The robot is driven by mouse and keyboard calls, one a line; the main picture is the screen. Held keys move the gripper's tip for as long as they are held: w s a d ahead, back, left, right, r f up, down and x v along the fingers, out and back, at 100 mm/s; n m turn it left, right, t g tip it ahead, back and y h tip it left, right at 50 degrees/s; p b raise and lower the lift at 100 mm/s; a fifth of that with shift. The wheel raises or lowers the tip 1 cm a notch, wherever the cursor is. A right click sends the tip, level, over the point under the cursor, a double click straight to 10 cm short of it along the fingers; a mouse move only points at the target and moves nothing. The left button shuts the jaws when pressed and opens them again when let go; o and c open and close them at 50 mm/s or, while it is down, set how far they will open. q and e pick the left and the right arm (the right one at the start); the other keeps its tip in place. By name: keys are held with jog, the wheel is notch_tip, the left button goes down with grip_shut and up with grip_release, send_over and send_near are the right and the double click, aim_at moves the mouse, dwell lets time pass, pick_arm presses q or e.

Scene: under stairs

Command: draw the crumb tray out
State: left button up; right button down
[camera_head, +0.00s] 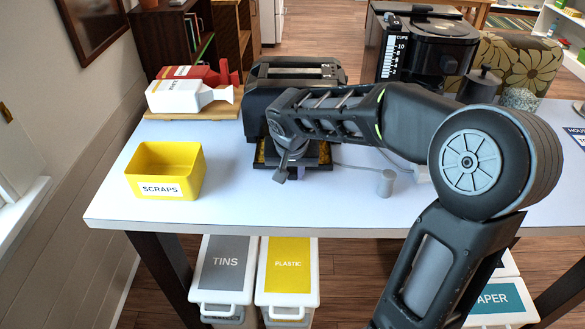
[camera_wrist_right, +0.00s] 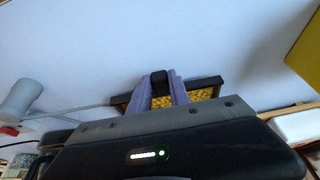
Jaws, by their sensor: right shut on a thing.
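The black toaster (camera_head: 256,98) stands at the back of the white table, partly hidden behind my right arm. Its crumb tray (camera_head: 322,167), dark with golden crumbs, sticks out from the toaster's front, under my right gripper. In the right wrist view the crumb tray (camera_wrist_right: 205,83) shows a dark rim and crumbs on both sides of the fingers. My right gripper (camera_wrist_right: 160,84) has its purple fingers shut on the tray's small black handle. In the head view my wrist hides most of the tray and the gripper (camera_head: 292,179). My left gripper is in neither view.
A yellow SCRAPS bin (camera_head: 165,171) stands left of the tray. Red and white cartons (camera_head: 190,95) lie on a wooden board (camera_head: 205,113) behind it. The table's front middle is clear.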

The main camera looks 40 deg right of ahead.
jog(key=shift+s+a+b, duration=0.5)
jog(key=shift+s+a, duration=0.25)
jog(key=shift+s, duration=0.25)
jog(key=shift+s+a+b, duration=0.5)
jog(key=shift+s+a, duration=0.25)
jog(key=shift+s, duration=0.2)
jog(key=shift+r, duration=0.1)
jog(key=shift+p+v, duration=1.4)
jog(key=shift+v, duration=1.25)
